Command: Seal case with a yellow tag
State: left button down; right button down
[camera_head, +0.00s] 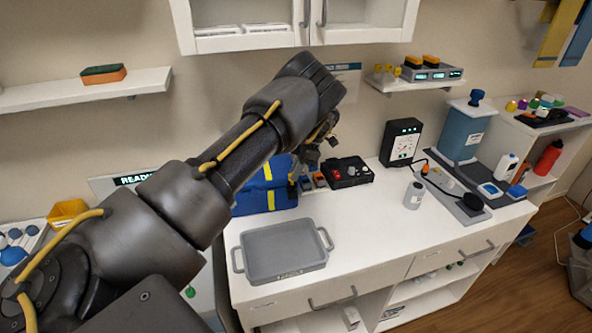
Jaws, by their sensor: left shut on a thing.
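A blue case with yellow stripes (268,200) stands at the back left of the white counter, partly hidden behind my left arm. My left gripper (312,156) is at the upper right of the case, seen from behind. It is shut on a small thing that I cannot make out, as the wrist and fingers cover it. I cannot tell whether it touches the case. Small yellow pieces that look like tags (397,71) stand on the upper right wall shelf. My right gripper is not in view.
A grey tray (284,251) lies empty on the counter in front of the case. A black device with a red button (346,172) is right of the gripper.

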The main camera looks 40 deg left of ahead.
pick_arm(q)
jog(key=shift+f+b, duration=0.35)
jog(key=shift+f, duration=0.5)
jog(key=c, duration=1.4)
grip_release()
jog(key=shift+d+r, duration=0.1)
jog(key=shift+w+r, duration=0.1)
jog(key=b+v, duration=0.2)
jog(key=v, duration=0.5)
jog(key=shift+d+r, duration=0.1)
jog(key=shift+d, duration=0.05)
